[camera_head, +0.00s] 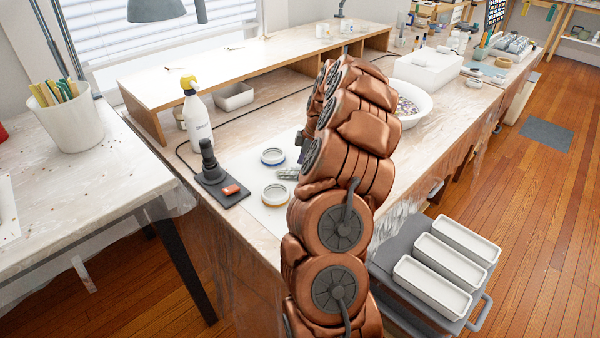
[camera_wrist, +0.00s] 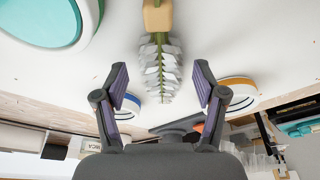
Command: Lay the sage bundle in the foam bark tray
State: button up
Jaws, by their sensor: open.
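The sage bundle, a grey-white leafy sprig with a green stem (camera_wrist: 160,65), lies on the pale worktop in the wrist view. A tan block or wrap (camera_wrist: 158,17) shows at its upper end. My gripper (camera_wrist: 160,84) is open, with one finger on each side of the leafy part; I see no contact. In the head view a grey leafy piece, apparently the bundle (camera_head: 287,173), shows just left of my arm, which hides most of my gripper. I cannot tell for sure which container is the foam bark tray; long white trays (camera_head: 451,258) stand on a grey cart.
Near the bundle are a blue-rimmed round dish (camera_head: 273,156) and an orange-rimmed one (camera_head: 276,195). A dark stand (camera_head: 210,172), a spray bottle (camera_head: 198,120) and a white bowl (camera_head: 424,103) share the bench. The wooden floor (camera_head: 548,235) at right is open.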

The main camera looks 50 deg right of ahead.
jog(key=shift+f, duration=0.1)
jog(key=shift+c, duration=0.3)
jog(key=c, duration=1.1)
